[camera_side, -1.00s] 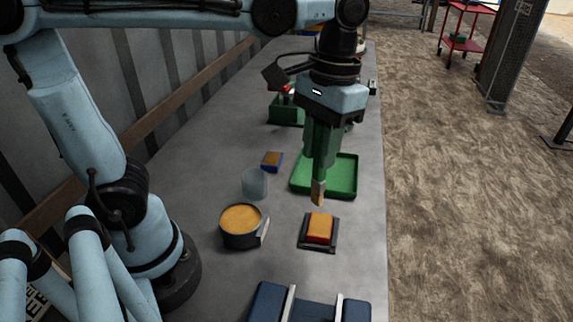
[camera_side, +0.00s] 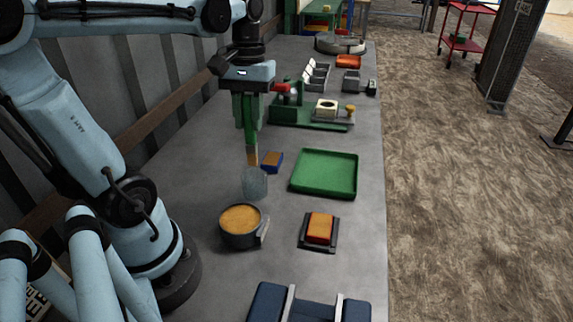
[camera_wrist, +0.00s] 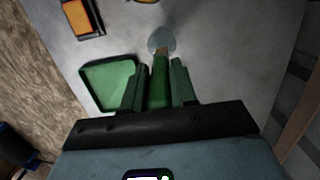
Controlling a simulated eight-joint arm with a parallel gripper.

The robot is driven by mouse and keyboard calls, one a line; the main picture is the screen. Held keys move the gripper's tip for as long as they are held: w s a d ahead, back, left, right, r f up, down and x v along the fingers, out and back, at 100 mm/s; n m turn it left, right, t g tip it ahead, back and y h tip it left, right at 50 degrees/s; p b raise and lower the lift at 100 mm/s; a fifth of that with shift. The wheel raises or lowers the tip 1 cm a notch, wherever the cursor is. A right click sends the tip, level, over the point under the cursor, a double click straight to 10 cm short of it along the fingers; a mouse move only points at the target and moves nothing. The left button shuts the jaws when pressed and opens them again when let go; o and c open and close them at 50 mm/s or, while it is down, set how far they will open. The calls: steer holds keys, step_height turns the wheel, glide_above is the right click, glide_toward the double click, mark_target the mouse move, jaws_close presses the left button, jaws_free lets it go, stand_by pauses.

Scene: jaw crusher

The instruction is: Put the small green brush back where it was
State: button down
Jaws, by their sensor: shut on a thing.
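My gripper (camera_side: 246,122) is shut on the small green brush (camera_side: 252,152), which hangs with its tan bristles down. In the wrist view the brush (camera_wrist: 159,88) lies between the two fingers of my gripper (camera_wrist: 159,85), bristles pointing away. A clear glass cup (camera_side: 254,184) stands on the bench. In the side view the bristle tip is just above the cup's rim. In the wrist view the tip lies close to the near edge of the cup (camera_wrist: 161,39). I cannot tell how far apart tip and cup are. The green tray (camera_side: 325,173) is empty.
A small blue block with a brown top (camera_side: 272,161) lies close behind the cup. A round pan of orange material (camera_side: 240,222) stands in front of it. An orange block on a dark base (camera_side: 320,229) is at right. A green fixture (camera_side: 310,115) stands further back.

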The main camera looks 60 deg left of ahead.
mark_target(250, 95)
steer(key=shift+f, duration=3.9)
steer(key=c, duration=0.9)
jaws_free()
steer(key=r, duration=0.8)
steer(key=w+a+r, duration=0.1)
steer(key=r, duration=0.3)
steer(key=w+d+f+m+t+y, duration=0.1)
steer(key=w+d+f+m+t, duration=0.1)
steer(key=d+f+m+t, duration=0.6)
steer(key=d+m, duration=0.1)
steer(key=d, duration=0.2)
steer(key=shift+w+d, duration=0.25)
steer(key=shift+w, duration=0.1)
